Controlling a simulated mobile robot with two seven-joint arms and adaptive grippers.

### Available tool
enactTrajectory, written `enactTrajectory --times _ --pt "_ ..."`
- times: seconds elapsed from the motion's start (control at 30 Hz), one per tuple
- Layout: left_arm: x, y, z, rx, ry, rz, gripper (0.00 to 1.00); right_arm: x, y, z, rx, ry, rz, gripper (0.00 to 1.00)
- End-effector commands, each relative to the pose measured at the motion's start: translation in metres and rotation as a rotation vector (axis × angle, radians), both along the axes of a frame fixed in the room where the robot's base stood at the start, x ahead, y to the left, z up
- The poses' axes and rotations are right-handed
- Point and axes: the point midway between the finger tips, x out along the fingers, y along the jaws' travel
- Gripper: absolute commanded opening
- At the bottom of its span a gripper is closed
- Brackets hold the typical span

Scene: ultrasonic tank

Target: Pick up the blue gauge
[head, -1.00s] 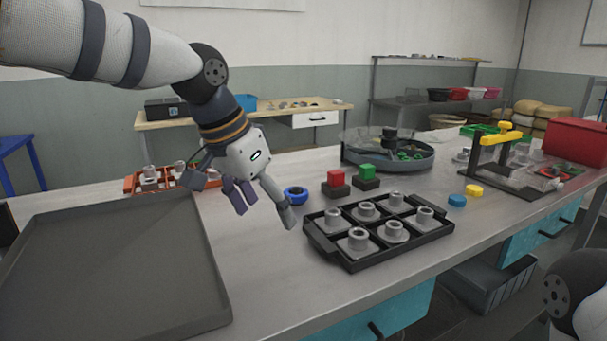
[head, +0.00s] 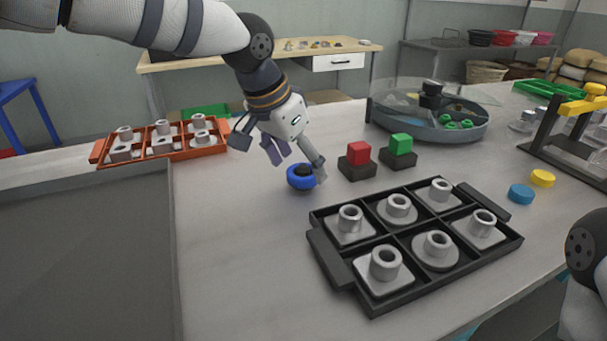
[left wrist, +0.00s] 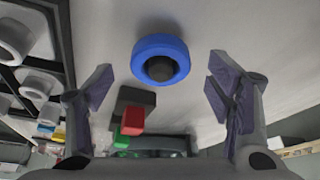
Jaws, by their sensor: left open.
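The blue gauge (head: 294,184) is a small blue ring with a dark centre, lying on the table between the large grey tray and the black part tray. In the left wrist view the blue gauge (left wrist: 160,45) is whole, near the top middle, just beyond the fingertips and between their lines. My left gripper (head: 284,157) is open and empty, close above the gauge; one finger overlaps the gauge's right edge in the head view. In the left wrist view the open fingers (left wrist: 160,88) stand wide apart. Whether any finger touches the gauge I cannot tell. My right gripper is out of view.
Red (head: 358,153) and green (head: 401,143) blocks on dark bases stand right of the gauge. The black tray (head: 344,276) with metal parts lies in front right, the grey tray (head: 172,250) left. A round tank (head: 383,117) and orange tray (head: 183,155) stand behind.

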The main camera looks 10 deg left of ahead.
Motion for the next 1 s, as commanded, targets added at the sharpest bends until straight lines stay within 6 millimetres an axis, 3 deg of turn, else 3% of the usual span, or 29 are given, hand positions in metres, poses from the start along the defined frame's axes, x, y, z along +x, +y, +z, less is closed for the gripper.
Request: enactTrajectory --times 0.1,0.3,0.6,0.87,1.0 --pt "0.005 -0.004 -0.014 -0.001 0.001 -0.003 0.74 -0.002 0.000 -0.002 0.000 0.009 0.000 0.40" --pt "0.005 -0.004 -0.013 -0.001 -0.003 -0.002 0.74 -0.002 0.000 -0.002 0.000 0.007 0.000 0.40" --pt "0.005 -0.004 -0.013 0.000 -0.002 -0.002 0.13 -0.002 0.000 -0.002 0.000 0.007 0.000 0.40" --pt "0.006 -0.004 -0.011 0.000 -0.003 -0.001 0.13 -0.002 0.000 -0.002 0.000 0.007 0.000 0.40" --pt "0.006 -0.004 0.005 -0.001 -0.007 0.001 0.13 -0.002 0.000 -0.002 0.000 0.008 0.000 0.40"
